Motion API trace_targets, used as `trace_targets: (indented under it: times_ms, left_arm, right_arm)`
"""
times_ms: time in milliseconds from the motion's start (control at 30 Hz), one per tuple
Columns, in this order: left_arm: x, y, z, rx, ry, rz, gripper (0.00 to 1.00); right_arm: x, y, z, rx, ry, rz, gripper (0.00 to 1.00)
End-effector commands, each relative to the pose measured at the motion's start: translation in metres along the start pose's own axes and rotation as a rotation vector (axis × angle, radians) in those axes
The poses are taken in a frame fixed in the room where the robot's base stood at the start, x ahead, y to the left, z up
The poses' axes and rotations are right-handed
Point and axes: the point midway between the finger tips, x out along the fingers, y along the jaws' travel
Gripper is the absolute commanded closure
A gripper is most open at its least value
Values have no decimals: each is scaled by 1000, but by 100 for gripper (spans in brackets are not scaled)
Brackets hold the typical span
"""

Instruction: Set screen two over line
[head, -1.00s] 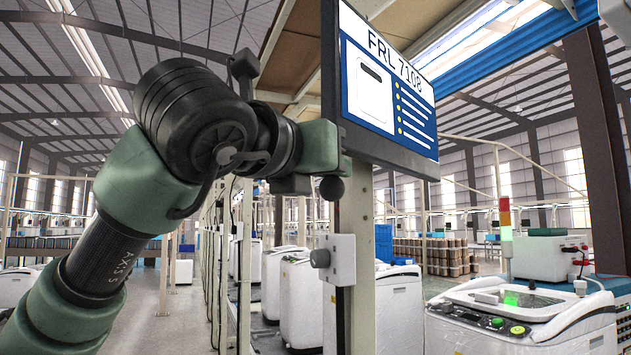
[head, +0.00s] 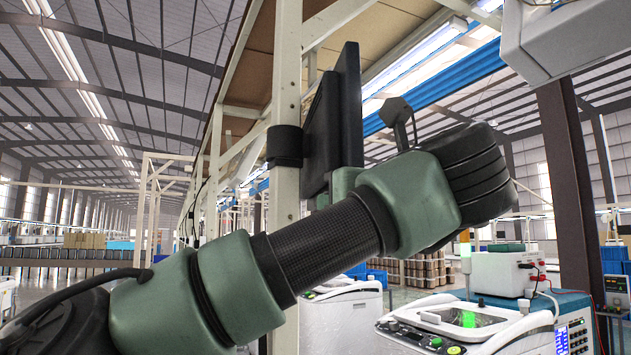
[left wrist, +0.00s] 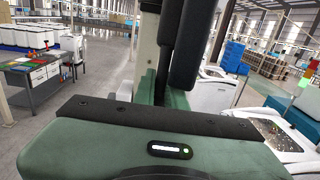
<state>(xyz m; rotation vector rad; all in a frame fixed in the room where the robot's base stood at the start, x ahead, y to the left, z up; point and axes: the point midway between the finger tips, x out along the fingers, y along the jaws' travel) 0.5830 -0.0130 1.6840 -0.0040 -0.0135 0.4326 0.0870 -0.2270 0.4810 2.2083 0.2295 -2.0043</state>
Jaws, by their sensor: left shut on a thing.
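A dark flat screen (head: 335,120) shows nearly edge-on in the head view, beside a white post (head: 287,70) with a black band around it. Its face is turned away from me. My left arm crosses in front and hides the lower part of the post. My left gripper (head: 338,188) is at the screen's lower edge, partly hidden by my arm, and shut on the screen. In the left wrist view the screen (left wrist: 186,45) stands upright as dark slabs just beyond my green hand. My right gripper is not in view.
A brown pillar (head: 562,170) rises at the right. A workbench (left wrist: 40,80) is at left in the left wrist view.

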Motion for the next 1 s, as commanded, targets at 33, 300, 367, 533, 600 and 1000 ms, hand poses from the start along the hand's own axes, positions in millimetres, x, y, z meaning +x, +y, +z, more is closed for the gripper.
trace_targets:
  times_ms: [33, 300, 367, 533, 600, 1000]
  left_arm:
    - [1, -8, -6, 11, 20, 18, 100]
    - [3, -19, -9, 10, 20, 85, 100]
    - [4, -20, -9, 9, 20, 91, 100]
    - [4, -21, -10, 10, 20, 97, 100]
    - [4, -21, -10, 9, 20, 97, 100]
    - [4, -20, -10, 9, 19, 97, 59]
  right_arm:
    - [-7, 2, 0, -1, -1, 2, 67]
    - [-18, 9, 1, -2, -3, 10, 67]
    - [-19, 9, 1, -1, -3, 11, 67]
    - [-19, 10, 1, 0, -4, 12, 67]
    - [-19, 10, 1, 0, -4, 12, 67]
    - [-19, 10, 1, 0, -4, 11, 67]
